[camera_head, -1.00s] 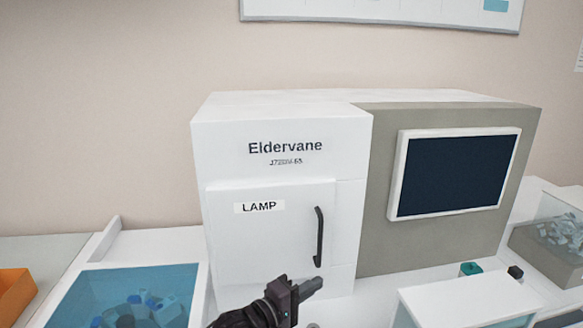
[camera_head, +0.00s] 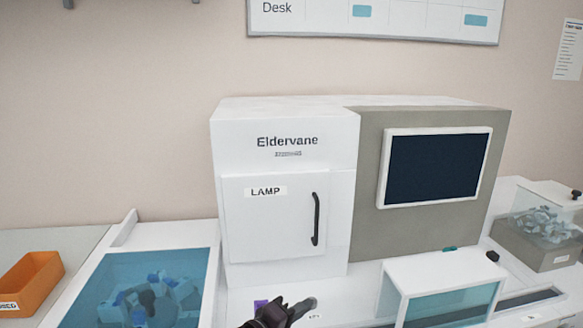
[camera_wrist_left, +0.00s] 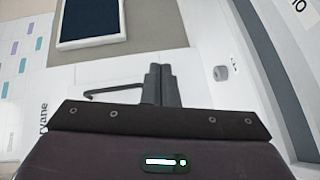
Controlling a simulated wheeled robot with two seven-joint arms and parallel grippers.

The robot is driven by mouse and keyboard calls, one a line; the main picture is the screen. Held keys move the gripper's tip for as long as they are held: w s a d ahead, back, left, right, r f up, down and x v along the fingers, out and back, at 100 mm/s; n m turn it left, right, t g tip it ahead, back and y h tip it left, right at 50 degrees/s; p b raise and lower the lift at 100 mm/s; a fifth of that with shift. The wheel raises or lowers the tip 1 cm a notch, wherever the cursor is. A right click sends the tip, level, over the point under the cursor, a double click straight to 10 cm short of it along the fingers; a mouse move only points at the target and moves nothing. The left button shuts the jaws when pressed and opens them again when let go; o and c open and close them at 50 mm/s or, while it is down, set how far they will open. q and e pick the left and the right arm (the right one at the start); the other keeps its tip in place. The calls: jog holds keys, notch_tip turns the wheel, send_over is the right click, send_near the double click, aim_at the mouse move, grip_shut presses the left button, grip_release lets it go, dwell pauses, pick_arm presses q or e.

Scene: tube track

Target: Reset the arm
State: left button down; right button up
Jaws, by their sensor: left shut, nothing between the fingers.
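My left gripper (camera_head: 292,312) is at the bottom middle of the head view, in front of and below the white machine's lamp door (camera_head: 274,228). In the left wrist view its two fingers (camera_wrist_left: 160,72) are together, shut with nothing between them. The door looks closed; its black handle (camera_head: 316,219) stands apart from the fingers in the head view. The handle also shows in the left wrist view (camera_wrist_left: 112,92), just left of the fingers. My right gripper is not in view.
The Eldervane machine (camera_head: 433,232) has a dark screen (camera_head: 434,168). A blue-lidded bin (camera_head: 95,290) and an orange box (camera_head: 30,283) stand left. A white case with a clear front (camera_head: 440,272) and a clear-topped container (camera_head: 541,250) stand right. Wall charts hang behind.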

pick_arm(q)
jog(key=s+a+f+y, duration=0.1)
jog(key=a, duration=0.1)
jog(key=s+a+f+m+y, duration=0.1)
jog(key=a+f+y, duration=0.1)
jog(key=s+a+f+y, duration=0.1)
jog(key=a+f, duration=0.1)
jog(key=shift+s+a+f+m+g+y, duration=0.25)
jog(key=shift+s+a+m+g+y, duration=0.05)
jog(key=shift+s+a+m+y, duration=0.1)
jog(key=s+a+f+m+g+y, duration=0.1)
jog(key=s+a+m+g+y, duration=0.1)
jog(key=s+a, duration=0.45)
jog(key=s+a+f+m+g+y, duration=0.2)
jog(key=s+a+m+g+y, duration=0.1)
jog(key=s, duration=0.7)
jog(key=s+a+f+m+g+y, duration=0.1)
jog(key=s+a+m+g+y, duration=0.1)
jog(key=s+a, duration=0.45)
notch_tip(320, 180, down, 28)
jog(key=s+d+g, duration=0.1)
jog(key=s+g, duration=0.1)
jog(key=s, duration=0.1)
jog(key=s+a+f+g, duration=0.1)
jog(key=s+a+f, duration=0.2)
jog(key=s+f, duration=1.7)
jog(key=shift+a, duration=0.2)
